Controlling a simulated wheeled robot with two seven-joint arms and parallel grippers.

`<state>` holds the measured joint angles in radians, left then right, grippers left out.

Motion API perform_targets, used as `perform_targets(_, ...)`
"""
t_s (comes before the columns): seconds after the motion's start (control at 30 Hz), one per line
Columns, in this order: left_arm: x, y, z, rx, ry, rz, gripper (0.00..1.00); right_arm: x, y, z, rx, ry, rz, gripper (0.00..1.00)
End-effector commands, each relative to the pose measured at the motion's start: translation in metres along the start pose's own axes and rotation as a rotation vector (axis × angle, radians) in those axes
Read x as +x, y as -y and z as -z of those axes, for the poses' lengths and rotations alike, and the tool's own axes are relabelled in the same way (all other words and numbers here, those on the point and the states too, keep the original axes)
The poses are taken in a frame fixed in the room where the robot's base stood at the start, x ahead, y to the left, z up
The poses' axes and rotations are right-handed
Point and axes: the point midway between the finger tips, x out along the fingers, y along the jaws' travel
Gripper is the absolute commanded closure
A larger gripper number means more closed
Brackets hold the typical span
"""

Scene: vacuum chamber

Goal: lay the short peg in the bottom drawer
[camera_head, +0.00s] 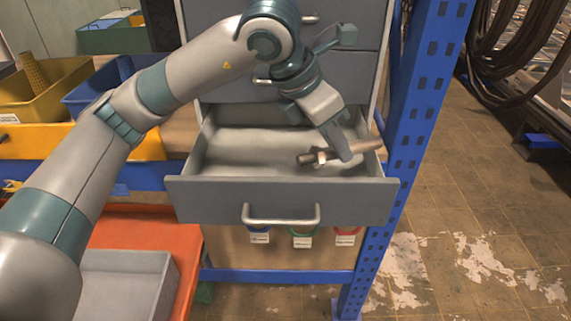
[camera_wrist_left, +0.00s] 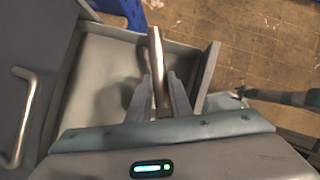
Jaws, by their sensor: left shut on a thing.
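The bottom drawer (camera_head: 200,190) of the grey cabinet is pulled open and its light inside looks empty apart from the peg. My left gripper (camera_head: 343,154) reaches down over the right part of the drawer. It is shut on the short peg (camera_head: 366,146), a metallic brownish rod lying roughly level across the fingers. I cannot tell whether the peg touches the drawer floor. My right gripper is not in view.
Closed drawers (camera_head: 335,75) are above the open one. A blue perforated post (camera_head: 415,110) stands close to its right. Yellow (camera_head: 45,95) and blue (camera_head: 90,92) bins are at left, and a grey box (camera_head: 125,285) sits on an orange surface. Floor at right is open.

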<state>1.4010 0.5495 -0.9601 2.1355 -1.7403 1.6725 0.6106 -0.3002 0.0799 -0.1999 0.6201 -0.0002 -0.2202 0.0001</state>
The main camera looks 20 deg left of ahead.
Motion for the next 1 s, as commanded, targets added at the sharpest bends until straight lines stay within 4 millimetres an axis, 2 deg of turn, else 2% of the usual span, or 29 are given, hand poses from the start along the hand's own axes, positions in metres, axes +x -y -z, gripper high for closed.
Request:
perform_targets(0.03,-0.002,-0.007,0.006,-0.006,-0.001,-0.001,1.00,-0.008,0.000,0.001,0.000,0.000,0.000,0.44)
perform_targets(0.2,0.003,-0.030,0.034,-0.007,-0.003,-0.001,1.00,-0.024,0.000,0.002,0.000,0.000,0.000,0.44)
perform_targets(0.5,0.013,-0.065,0.076,-0.004,-0.001,-0.001,1.00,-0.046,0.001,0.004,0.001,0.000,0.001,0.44)
perform_targets(0.67,0.016,-0.071,0.085,0.000,0.001,-0.001,1.00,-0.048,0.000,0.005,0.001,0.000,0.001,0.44)
perform_targets(1.0,0.018,-0.071,0.086,0.000,0.001,0.000,1.00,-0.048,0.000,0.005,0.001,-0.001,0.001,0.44)
